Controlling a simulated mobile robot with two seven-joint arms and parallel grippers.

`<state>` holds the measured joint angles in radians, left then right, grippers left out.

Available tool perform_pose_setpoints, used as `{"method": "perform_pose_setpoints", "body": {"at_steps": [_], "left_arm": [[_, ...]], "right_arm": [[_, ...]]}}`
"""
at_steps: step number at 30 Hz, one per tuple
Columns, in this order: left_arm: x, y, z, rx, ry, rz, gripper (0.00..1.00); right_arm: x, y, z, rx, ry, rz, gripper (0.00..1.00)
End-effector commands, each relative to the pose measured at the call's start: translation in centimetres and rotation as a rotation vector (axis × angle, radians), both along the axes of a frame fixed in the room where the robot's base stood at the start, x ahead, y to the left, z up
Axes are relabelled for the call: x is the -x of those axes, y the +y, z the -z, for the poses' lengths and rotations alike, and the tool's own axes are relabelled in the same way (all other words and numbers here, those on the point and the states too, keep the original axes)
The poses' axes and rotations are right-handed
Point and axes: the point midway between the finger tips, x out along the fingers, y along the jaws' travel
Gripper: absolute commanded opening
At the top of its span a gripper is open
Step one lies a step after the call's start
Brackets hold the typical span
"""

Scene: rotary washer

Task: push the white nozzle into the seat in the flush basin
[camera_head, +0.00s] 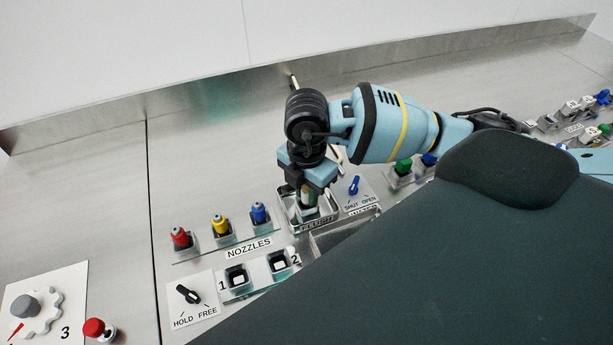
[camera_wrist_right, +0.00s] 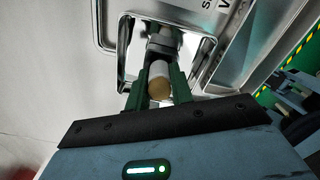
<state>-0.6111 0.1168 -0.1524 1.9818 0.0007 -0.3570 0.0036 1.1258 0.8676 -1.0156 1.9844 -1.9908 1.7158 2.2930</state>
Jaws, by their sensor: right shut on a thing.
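My right gripper (camera_head: 306,192) points down over the flush basin (camera_head: 331,217), a small metal tray labelled FLUSH. It is shut on the white nozzle (camera_wrist_right: 158,72), and the fingers also show in the right wrist view (camera_wrist_right: 160,82). The nozzle is a pale cylinder with a tan end towards the wrist and a grey part beyond it. Its far end is inside the basin outline (camera_wrist_right: 122,62). The seat is hidden behind the nozzle and fingers, so I cannot tell how deep the nozzle sits. My left gripper is not in view.
Red (camera_head: 180,237), yellow (camera_head: 221,225) and blue (camera_head: 259,213) nozzles stand in a row left of the basin. A blue SHUT/OPEN knob (camera_head: 354,186) is close on its right. Two square sockets (camera_head: 237,277) and a HOLD/FREE knob (camera_head: 189,294) lie in front.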

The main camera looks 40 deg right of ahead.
Motion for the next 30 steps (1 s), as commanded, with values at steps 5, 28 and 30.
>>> {"method": "perform_pose_setpoints", "body": {"at_steps": [5,28,30], "left_arm": [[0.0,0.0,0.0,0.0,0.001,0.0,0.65],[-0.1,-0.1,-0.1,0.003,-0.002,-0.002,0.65],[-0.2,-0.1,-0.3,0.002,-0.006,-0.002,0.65]], "right_arm": [[0.0,0.0,0.2,0.0,-0.001,0.0,0.0],[-0.1,0.0,-1.0,0.0,-0.005,0.0,0.48],[-0.1,0.0,-2.0,-0.001,-0.006,0.0,0.48]]}}
